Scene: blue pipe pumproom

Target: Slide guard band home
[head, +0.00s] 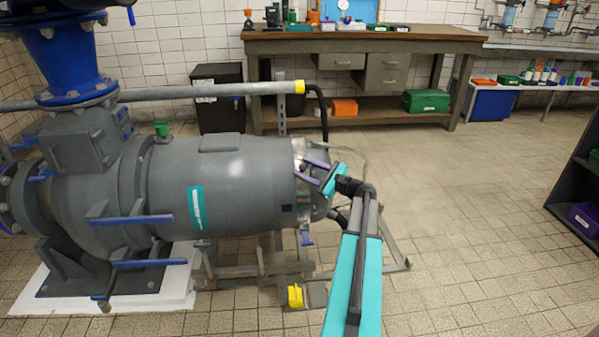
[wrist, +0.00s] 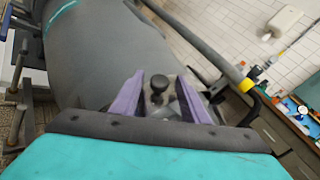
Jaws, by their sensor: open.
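The guard band is most likely the pale metal ring (head: 299,152) around the right end of the big grey motor (head: 235,180) in the head view. My gripper (head: 305,170) is at that end, its purple fingers pointing left toward the band. In the wrist view my gripper (wrist: 160,88) is open. A dark round knob (wrist: 158,82) on a short stem stands between the two fingers, with a visible gap on each side. A pale metal strip (wrist: 170,98) shows behind the knob. The lower part of the band is partly hidden by my gripper and arm.
A grey horizontal pipe (head: 210,92) with a yellow end runs above the motor, and a black hose (head: 322,110) hangs from it. A metal frame (head: 395,250) stands on the floor below my arm. A workbench (head: 370,40) is behind. The tiled floor to the right is clear.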

